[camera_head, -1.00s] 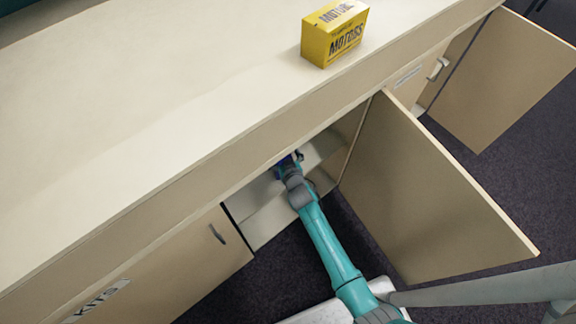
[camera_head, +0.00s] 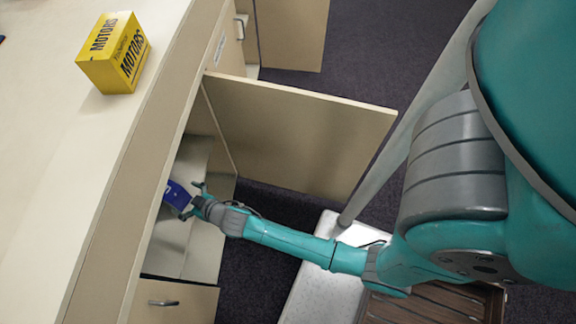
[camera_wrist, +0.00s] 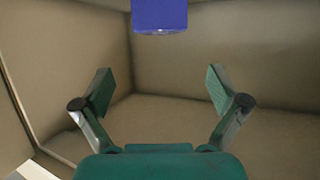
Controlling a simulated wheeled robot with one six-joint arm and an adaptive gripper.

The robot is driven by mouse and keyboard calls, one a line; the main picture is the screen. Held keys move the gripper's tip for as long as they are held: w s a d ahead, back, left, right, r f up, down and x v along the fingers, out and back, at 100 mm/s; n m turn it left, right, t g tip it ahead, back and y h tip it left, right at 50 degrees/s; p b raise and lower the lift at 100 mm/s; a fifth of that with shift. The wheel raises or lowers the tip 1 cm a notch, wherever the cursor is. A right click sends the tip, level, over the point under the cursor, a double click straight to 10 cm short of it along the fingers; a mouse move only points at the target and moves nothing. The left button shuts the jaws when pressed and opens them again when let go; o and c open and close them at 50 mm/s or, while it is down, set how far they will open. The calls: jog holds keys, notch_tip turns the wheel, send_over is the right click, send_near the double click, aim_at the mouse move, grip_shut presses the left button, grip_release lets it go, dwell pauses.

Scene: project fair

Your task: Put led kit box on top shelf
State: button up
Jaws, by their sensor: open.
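A blue box (camera_head: 178,196), which I take for the led kit box, is inside the open cabinet (camera_head: 213,240), over a pale shelf surface (camera_head: 194,155). Its lettering is too small to read, and the counter edge partly hides it. My gripper (camera_head: 194,203) is at the cabinet opening, just to the right of the box. In the wrist view the box (camera_wrist: 160,15) is cut off by the top edge, beyond my open gripper (camera_wrist: 160,85). The fingers are wide apart with nothing between them. I cannot tell the box's exact contact with the shelf.
The open cabinet door (camera_head: 295,135) stands out above my arm in the picture. A yellow motors box (camera_head: 115,55) sits on the counter (camera_head: 95,135). Another open door (camera_head: 292,35) is farther back. A closed cabinet front (camera_head: 180,303) is below. Dark carpet (camera_head: 400,45) lies beyond.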

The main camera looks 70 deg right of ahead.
jog(key=s+r+y, duration=0.1)
jog(key=s+r, duration=0.2)
jog(key=s, duration=0.9)
jog(key=s+r, duration=0.3)
jog(key=s, duration=1)
jog(key=s+r+t, duration=0.1)
jog(key=s+r, duration=1.3)
jog(key=r, duration=0.3)
jog(key=shift+s+d+n, duration=0.2)
jog(key=shift+s+n, duration=0.05)
jog(key=shift+n, duration=0.15)
